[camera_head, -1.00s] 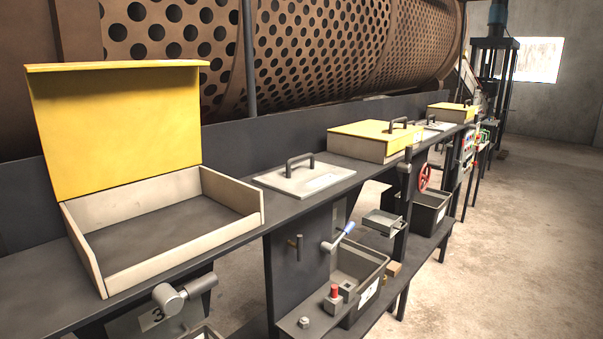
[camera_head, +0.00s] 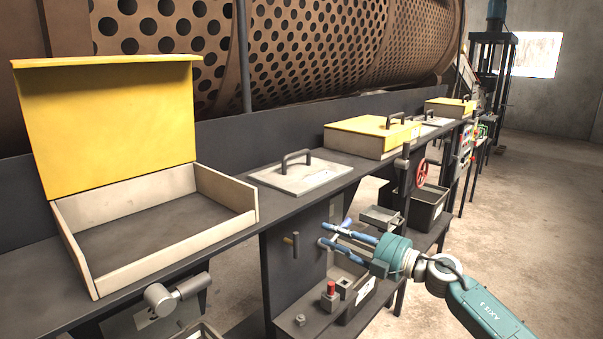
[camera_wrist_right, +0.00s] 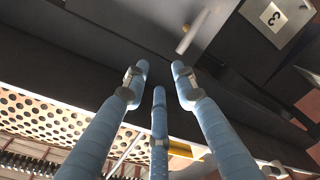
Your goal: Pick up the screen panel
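A flat pale plate with a dark bar handle, which looks like the screen panel (camera_head: 318,177), lies on the dark bench ledge at the middle of the head view. My right gripper (camera_head: 333,235) has come in from the lower right, in front of and below the ledge edge, apart from the plate. Its blue fingers are spread and empty; they also show spread in the right wrist view (camera_wrist_right: 158,78). The plate cannot be made out in the wrist view. My left gripper is not in view.
An open box (camera_head: 150,252) with a raised yellow lid (camera_head: 110,125) stands left of the plate. A shut yellow-lidded box (camera_head: 365,140) stands to its right. Below the ledge are a grey bin (camera_head: 428,212), a red handwheel (camera_head: 421,173) and a red button (camera_head: 331,287). The perforated drum (camera_head: 330,50) is behind.

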